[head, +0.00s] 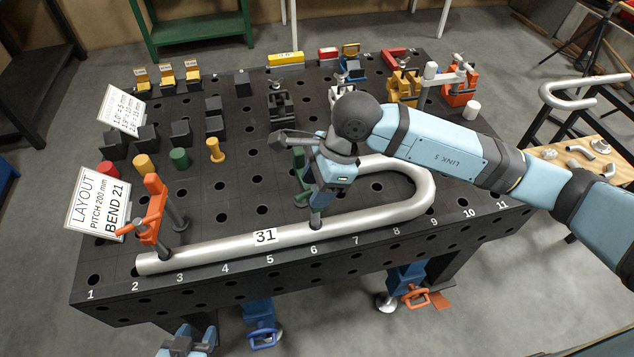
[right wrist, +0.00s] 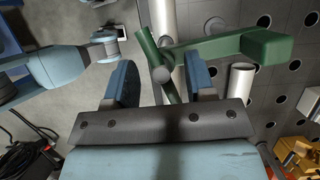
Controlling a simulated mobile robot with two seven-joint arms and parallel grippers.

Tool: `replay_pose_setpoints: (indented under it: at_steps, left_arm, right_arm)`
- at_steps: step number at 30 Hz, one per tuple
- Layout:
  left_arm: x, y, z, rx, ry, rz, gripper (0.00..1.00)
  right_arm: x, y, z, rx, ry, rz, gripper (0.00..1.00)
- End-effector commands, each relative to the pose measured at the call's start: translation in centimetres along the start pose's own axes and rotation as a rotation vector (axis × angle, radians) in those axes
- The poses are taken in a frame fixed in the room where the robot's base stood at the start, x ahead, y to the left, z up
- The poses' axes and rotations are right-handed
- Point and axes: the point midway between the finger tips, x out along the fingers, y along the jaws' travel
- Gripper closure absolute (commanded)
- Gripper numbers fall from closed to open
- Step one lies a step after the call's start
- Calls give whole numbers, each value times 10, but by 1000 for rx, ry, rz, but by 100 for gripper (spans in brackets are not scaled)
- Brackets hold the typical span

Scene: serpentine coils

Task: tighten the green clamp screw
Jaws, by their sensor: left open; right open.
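The green clamp (head: 299,172) stands by the front leg of the bent pipe (head: 211,249), mostly hidden in the head view by my right arm. In the right wrist view its green arm (right wrist: 245,47) reaches right, and its screw with a crossbar handle (right wrist: 157,65) shows between my fingers. My right gripper (head: 318,200) points down over the clamp and is open, with one finger on each side of the screw handle (right wrist: 160,80). I cannot tell whether the fingers touch it. My left gripper (head: 190,343) is open, low in front of the table.
An orange clamp (head: 150,212) stands at the pipe's left end, beside a layout sign (head: 96,202). Black blocks, coloured pegs and more clamps stand further back on the perforated black table (head: 230,185). A side bench (head: 590,160) holds pipe parts.

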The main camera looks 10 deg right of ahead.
Motion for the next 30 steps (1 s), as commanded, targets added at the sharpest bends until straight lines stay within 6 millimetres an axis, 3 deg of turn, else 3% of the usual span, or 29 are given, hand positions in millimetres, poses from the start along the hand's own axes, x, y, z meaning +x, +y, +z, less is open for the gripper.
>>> replay_pose_setpoints:
  at_steps: [2,8,30]
  left_arm:
    - [0,0,0,0,0,0,51]
    - [0,0,0,-1,0,1,51]
    - [0,1,-1,-1,2,1,51]
  right_arm:
    - [0,0,0,0,0,0,55]
    - [0,0,0,0,0,1,100]
    - [0,1,0,0,0,3,100]
